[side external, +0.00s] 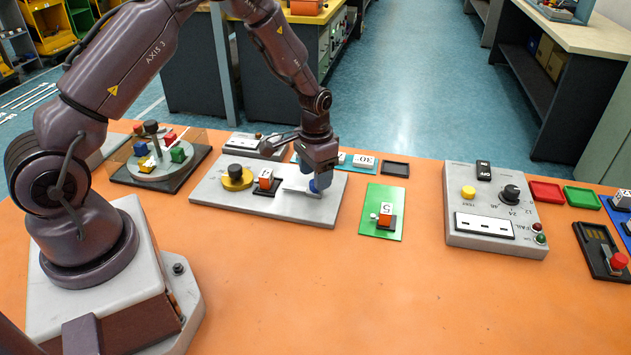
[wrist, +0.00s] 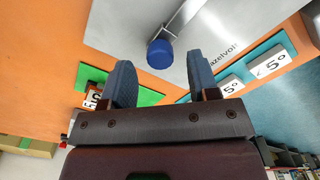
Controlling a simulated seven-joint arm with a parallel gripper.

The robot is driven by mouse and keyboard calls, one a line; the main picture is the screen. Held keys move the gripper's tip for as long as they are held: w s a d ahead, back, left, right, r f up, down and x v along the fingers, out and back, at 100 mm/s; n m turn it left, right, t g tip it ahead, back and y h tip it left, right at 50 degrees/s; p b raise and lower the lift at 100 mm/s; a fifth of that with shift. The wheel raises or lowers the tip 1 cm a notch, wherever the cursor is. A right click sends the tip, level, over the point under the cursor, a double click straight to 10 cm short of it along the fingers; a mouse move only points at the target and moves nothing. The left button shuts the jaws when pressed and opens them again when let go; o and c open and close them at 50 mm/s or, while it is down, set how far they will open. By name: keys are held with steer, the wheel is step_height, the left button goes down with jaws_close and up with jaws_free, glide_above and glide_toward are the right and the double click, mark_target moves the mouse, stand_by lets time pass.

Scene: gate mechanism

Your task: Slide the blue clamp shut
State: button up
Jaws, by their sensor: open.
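The blue clamp knob (side external: 314,187) sits at the end of a metal bar (side external: 296,183) on the right part of a pale grey plate (side external: 215,206). In the wrist view the round blue knob (wrist: 160,54) shows between and just beyond the fingertips, with the bar running off up and right. My gripper (side external: 320,172) points down over the knob. In the wrist view my gripper (wrist: 160,68) has its two blue-grey fingers apart, one on each side of the knob. I see no clear contact. The gripper partly hides the knob in the side view.
On the same plate are a red block (side external: 266,179) in a dark holder and a yellow disc (side external: 234,183) with a black knob. A green plate (side external: 376,223) lies to the right, and a grey control box (side external: 480,241) farther right. The front of the orange table (side external: 330,300) is clear.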

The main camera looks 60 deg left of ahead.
mark_target(303, 189)
steer(key=shift+f, duration=1.4)
jaws_close()
steer(key=shift+s+a, duration=1.05)
jaws_free()
steer(key=shift+r, duration=0.1)
step_height(303, 189, up, 13)
